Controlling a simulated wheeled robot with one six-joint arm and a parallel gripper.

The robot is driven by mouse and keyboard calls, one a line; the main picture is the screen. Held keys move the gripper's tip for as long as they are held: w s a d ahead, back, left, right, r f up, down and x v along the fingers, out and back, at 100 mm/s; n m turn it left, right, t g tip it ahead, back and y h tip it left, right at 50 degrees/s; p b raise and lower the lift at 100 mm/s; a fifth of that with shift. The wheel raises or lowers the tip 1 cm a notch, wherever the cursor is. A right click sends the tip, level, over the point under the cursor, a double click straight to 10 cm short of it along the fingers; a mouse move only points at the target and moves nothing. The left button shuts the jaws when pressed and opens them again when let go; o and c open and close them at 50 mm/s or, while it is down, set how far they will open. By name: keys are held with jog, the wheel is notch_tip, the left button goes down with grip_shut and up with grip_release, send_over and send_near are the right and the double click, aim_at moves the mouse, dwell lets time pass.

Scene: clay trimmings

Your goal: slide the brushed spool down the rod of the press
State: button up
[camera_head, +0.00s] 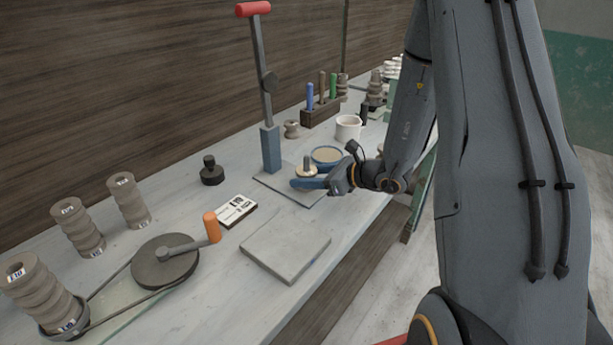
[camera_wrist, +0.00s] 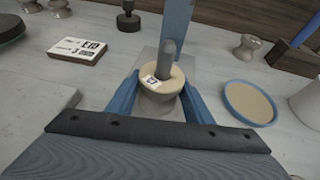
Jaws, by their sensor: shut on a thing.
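The cream spool (camera_wrist: 174,82), with a small printed label on its top, sits between the two blue fingers of my gripper (camera_wrist: 161,92), which is shut on it. The grey rod (camera_wrist: 168,52) with a rounded tip stands up out of the spool's middle, so the spool is around the rod. How far down it sits is hard to tell. In the head view the spool (camera_head: 306,172) and my gripper (camera_head: 304,181) are over the base plate (camera_head: 270,183) of the press. The press has a blue column (camera_head: 270,150) and a raised lever with a red handle (camera_head: 253,9).
A blue-rimmed dish (camera_head: 327,155) and a white mug (camera_head: 348,128) stand close behind my gripper. A label card (camera_head: 236,211), a grey slab (camera_head: 285,245) and a crank wheel (camera_head: 165,262) lie to the left. Stacked spools (camera_head: 78,227) stand at the far left.

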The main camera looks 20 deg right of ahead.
dwell(0.4)
jog(key=o, duration=1.3)
